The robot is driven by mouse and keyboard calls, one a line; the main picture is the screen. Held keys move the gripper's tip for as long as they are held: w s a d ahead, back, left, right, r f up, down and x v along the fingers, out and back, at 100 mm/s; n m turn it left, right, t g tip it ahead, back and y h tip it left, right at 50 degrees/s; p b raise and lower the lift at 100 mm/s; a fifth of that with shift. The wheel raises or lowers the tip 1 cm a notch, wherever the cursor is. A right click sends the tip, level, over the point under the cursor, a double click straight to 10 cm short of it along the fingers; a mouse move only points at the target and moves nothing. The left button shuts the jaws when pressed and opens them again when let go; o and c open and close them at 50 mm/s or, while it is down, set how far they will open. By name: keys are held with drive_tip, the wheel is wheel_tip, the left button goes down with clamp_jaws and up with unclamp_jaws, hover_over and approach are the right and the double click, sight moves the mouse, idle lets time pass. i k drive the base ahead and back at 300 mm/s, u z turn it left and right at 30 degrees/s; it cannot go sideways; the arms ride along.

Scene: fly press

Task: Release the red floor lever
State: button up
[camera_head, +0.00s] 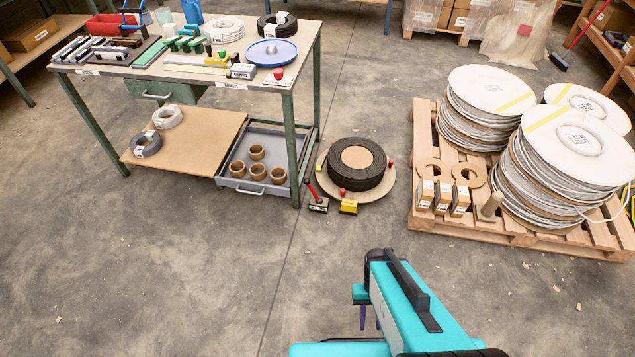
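The red floor lever (312,188) stands on a small dark base with a white label, on the floor just right of the workbench's front right leg. Its red handle leans up and to the left. It sits at the front left edge of a round board (379,187) that carries a black coil (349,180). My gripper (370,317) is at the bottom centre, well in front of the lever and apart from it. Its dark fingers point down. One is partly hidden by my teal arm, so their opening is unclear. Nothing shows between them.
A yellow block (348,206) lies right of the lever base. The workbench (290,110) with a lower shelf and tray (262,188) stands to the left. A pallet (423,216) with cable reels and boxes stands to the right. The floor (250,265) in front is clear.

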sight(319, 200)
drive_tip(key=u, duration=0.1)
drive_tip(key=i, duration=1.35)
drive_tip(key=z, duration=0.2)
drive_tip(key=k, duration=0.1)
drive_tip(key=u, duration=2.5)
drive_tip(key=k, duration=0.85)
drive_tip(key=z, duration=0.05)
